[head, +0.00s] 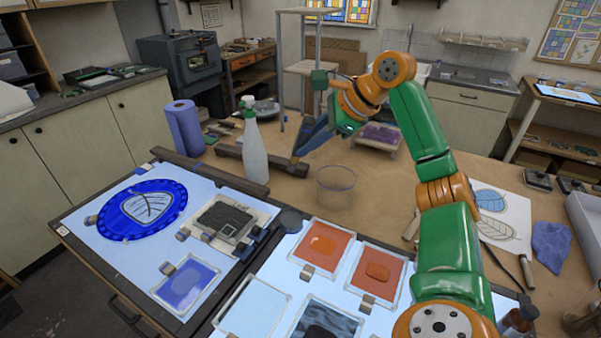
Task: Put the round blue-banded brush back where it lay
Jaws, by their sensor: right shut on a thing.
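My right gripper (313,137) reaches over the back of the wooden table, pointing down and to the left. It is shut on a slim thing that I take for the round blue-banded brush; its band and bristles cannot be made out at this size. The gripper's lower end is close to the right end of a dark wooden rail (232,152) lying on the table; whether anything touches the rail is unclear. My left gripper is not in view.
A white spray bottle (254,150) stands left of the gripper, and a clear glass bowl (335,187) stands in front of it. A blue paper roll (185,128) stands further left. Bare tabletop (375,190) lies right of the bowl.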

